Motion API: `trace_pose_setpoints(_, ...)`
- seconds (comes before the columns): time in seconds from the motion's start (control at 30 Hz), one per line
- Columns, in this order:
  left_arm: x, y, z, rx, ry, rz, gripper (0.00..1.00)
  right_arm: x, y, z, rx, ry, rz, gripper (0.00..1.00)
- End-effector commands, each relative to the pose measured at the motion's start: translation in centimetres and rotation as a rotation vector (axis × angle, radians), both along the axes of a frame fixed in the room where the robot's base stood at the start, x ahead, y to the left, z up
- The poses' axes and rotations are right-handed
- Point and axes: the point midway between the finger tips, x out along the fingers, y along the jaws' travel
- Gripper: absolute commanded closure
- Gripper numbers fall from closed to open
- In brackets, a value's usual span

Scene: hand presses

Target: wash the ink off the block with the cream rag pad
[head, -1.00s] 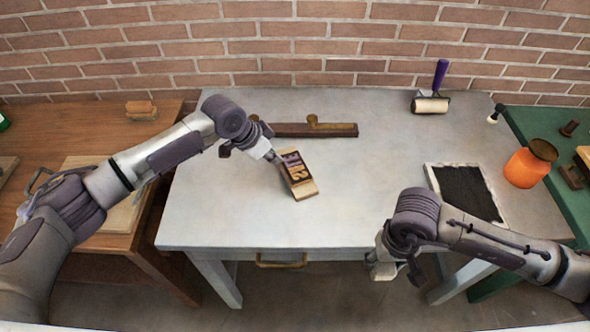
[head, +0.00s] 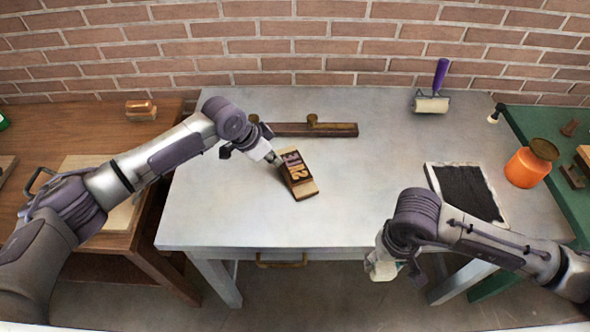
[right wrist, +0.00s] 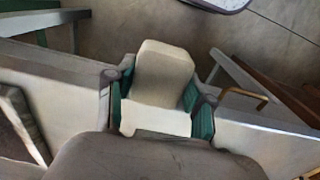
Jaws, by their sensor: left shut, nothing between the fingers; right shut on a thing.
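The block (head: 302,187) lies on the grey table, tilted in the head view, with raised letters on its dark face. Some letters look purple and others tan. My left gripper (head: 274,158) is shut and empty at the block's upper left edge; I cannot tell whether its tips touch it. My right gripper (head: 388,262) is shut on the cream rag pad (right wrist: 165,72), in front of the table's front edge. In the right wrist view the pad sits between the green-lined fingers (right wrist: 160,110).
A dark bar (head: 320,130) lies behind the block. A purple-handled roller (head: 432,102) stands at the back right. A black ink slab (head: 467,192) and an orange jar (head: 527,167) are to the right. The table's front middle (head: 290,225) is clear.

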Motion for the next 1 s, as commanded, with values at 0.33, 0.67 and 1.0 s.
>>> trace_pose_setpoints(0.33,0.0,0.0,-0.8,0.000,0.000,0.000,1.00,0.0,0.0,-0.4,0.000,0.000,0.000,0.75)
trace_pose_setpoints(0.67,0.0,0.0,-1.4,0.000,0.000,0.000,1.00,0.0,0.0,-0.7,0.000,0.000,0.000,0.75)
trace_pose_setpoints(1.0,0.0,0.0,-1.2,0.000,0.000,0.000,1.00,0.0,0.0,-0.4,0.000,0.000,0.000,0.75)
